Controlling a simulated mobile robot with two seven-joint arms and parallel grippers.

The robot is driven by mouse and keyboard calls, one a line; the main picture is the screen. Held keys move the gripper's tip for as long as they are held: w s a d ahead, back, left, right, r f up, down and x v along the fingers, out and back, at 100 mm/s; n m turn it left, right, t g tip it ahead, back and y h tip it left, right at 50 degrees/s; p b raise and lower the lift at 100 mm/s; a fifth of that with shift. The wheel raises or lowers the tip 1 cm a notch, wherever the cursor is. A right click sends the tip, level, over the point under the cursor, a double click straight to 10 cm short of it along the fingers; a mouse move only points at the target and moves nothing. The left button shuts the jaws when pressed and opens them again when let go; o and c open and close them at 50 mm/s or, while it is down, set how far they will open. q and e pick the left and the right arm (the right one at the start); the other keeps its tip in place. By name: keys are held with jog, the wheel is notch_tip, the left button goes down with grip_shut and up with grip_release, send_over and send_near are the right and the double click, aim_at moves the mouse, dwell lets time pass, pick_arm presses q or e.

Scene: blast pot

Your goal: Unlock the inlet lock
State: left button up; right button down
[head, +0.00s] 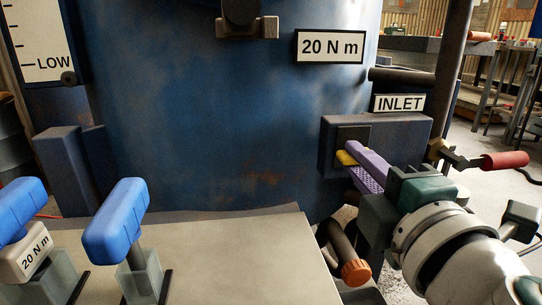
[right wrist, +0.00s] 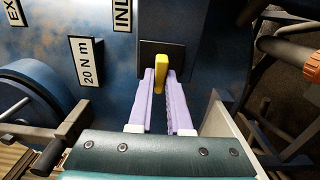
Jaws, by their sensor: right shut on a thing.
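The inlet lock is a small yellow tab (head: 345,158) on a dark square plate (head: 352,134) set in a blue-grey box under the INLET label (head: 398,103). My right gripper (head: 363,163) reaches in from the lower right with its purple fingers on the tab. In the right wrist view the yellow tab (right wrist: 161,72) stands upright between the two purple fingertips (right wrist: 161,82), which are shut on it. The fingers hide part of the plate. My left gripper is not in view.
A red-handled lever (head: 503,161) sits right of the box, and an orange-capped pipe (head: 356,272) below it. Two blue-handled tools (head: 116,221) stand at the lower left by a bare grey bench top (head: 230,262). The blue tank (head: 220,120) fills the middle.

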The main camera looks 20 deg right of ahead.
jog(key=c, duration=0.8)
grip_release()
jog(key=shift+c, duration=0.2)
jog(key=b+v, duration=0.4)
jog(key=v, duration=0.6)
jog(key=shift+d+r, duration=0.1)
